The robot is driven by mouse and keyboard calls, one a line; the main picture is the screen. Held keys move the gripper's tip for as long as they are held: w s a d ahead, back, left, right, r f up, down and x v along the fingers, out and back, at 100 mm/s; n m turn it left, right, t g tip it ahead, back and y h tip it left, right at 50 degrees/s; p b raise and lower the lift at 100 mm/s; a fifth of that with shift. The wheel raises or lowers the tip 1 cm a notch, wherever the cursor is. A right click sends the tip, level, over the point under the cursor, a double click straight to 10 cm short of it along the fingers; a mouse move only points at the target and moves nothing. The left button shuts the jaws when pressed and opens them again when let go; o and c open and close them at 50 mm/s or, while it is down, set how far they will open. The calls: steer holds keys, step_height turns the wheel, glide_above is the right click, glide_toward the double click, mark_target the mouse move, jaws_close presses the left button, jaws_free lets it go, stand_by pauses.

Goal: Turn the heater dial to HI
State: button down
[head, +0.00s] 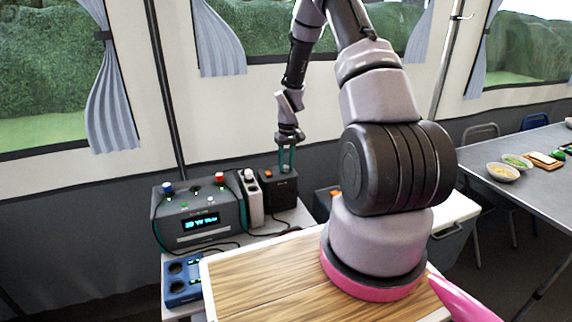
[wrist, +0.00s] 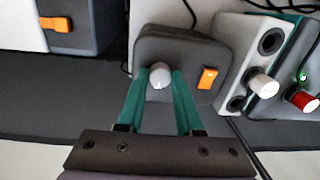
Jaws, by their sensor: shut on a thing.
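The heater looks like a small dark grey box (head: 279,190) at the back of the side table in the head view. The wrist view shows the same dark box (wrist: 185,48) with an orange switch (wrist: 207,78) on its right. A round white dial (wrist: 159,75) sits on its face, with a small mark toward the bottom of the picture. My gripper (wrist: 160,72) has its teal fingers shut on the dial, one on each side. In the head view my gripper (head: 287,164) reaches down onto the box from above. No HI label is legible.
A grey power unit (head: 197,222) with a lit display and knobs stands left of the box. A white socket strip (head: 251,197) stands between them. Another grey box with an orange latch (wrist: 56,24) is at the wrist view's upper left. Cables lie around the units.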

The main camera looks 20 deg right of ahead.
mark_target(287, 167)
steer(key=m, duration=1.2)
steer(key=shift+a+t, duration=0.1)
steer(key=shift+t, duration=0.2)
stand_by(0.4)
steer(key=c, duration=0.6)
jaws_free()
steer(key=shift+o, duration=0.2)
step_height(287, 167, up, 11)
steer(key=shift+s+d, duration=0.2)
steer(key=shift+s, duration=0.1)
